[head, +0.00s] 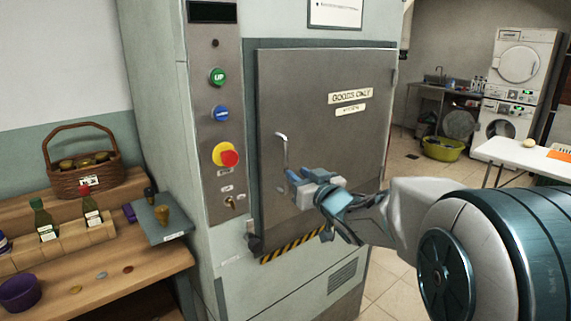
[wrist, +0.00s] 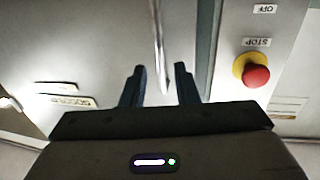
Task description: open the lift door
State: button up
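The lift door (head: 350,135) is a flat grey metal panel marked GOODS ONLY. It looks shut in its pale green frame. A thin upright bar handle (head: 282,150) is on its left side. My gripper (head: 291,178) is at the lower part of the handle, in front of the door. In the wrist view, my gripper (wrist: 160,72) is open, and the handle (wrist: 158,38) runs between its two dark fingers, with a gap on each side. I cannot tell how deep the bar sits between them.
A control panel (head: 212,120) left of the door has UP and blue buttons, a red STOP button (head: 229,158) and a key switch (head: 231,201). A wooden shelf (head: 150,262) with bottles and a basket (head: 82,172) stands left. A white table (head: 520,153) stands right.

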aim_at(287, 165)
jog(key=p+x, duration=0.1)
jog(key=x, duration=0.6)
jog(key=shift+w+a, duration=0.2)
jog(key=shift+w, duration=0.15)
grip_shut()
